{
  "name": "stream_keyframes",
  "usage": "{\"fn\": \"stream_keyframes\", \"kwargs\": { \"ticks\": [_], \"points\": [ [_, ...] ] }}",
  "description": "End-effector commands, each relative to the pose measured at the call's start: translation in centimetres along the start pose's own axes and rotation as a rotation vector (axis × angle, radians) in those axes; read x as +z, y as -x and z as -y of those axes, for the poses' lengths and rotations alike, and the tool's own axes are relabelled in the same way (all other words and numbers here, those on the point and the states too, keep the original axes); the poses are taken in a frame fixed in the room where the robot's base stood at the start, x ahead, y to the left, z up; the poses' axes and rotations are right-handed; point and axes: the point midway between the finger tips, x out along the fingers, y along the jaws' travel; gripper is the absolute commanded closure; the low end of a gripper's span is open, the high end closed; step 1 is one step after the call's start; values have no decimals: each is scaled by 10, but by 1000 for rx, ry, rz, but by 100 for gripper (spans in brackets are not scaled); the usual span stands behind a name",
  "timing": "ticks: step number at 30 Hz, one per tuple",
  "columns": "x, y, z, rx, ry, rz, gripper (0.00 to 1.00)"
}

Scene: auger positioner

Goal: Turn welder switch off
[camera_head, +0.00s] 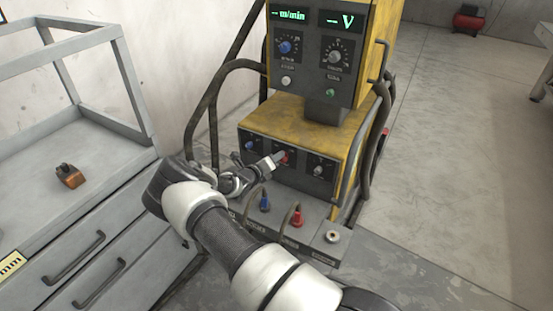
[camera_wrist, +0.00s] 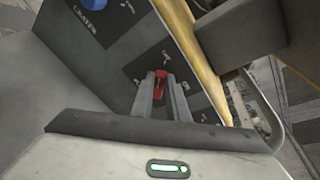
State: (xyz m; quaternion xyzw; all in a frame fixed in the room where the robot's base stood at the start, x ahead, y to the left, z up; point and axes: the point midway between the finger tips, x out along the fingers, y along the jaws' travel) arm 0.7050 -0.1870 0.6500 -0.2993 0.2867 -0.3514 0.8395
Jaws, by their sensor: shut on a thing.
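The welder (camera_head: 270,120) is a yellow and dark grey machine with a lower control panel. A red switch (camera_wrist: 161,82) sits on that panel between my fingertips in the wrist view, and a bit of its red shows in the head view (camera_head: 285,158). My gripper (camera_head: 277,158) reaches the panel from the left. In the wrist view its two fingers (camera_wrist: 161,92) are shut on the red switch, one on each side. The switch's lower part and some panel markings are hidden by the fingers.
Blue (camera_head: 264,203) and red (camera_head: 297,217) cable plugs sit below. A grey drawer cabinet (camera_head: 80,240) stands left.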

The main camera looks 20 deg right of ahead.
Motion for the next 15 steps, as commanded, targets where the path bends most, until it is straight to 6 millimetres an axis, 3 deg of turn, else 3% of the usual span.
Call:
{"fn": "stream_keyframes", "kwargs": {
  "ticks": [4, 5, 8, 15],
  "points": [
    [-1, 0, -1, 2, 2, -1, 100],
    [-1, 0, -1, 2, 2, -1, 84],
    [-1, 0, -1, 2, 2, -1, 68],
    [0, 0, 0, 1, 1, 0, 68]
  ]
}}
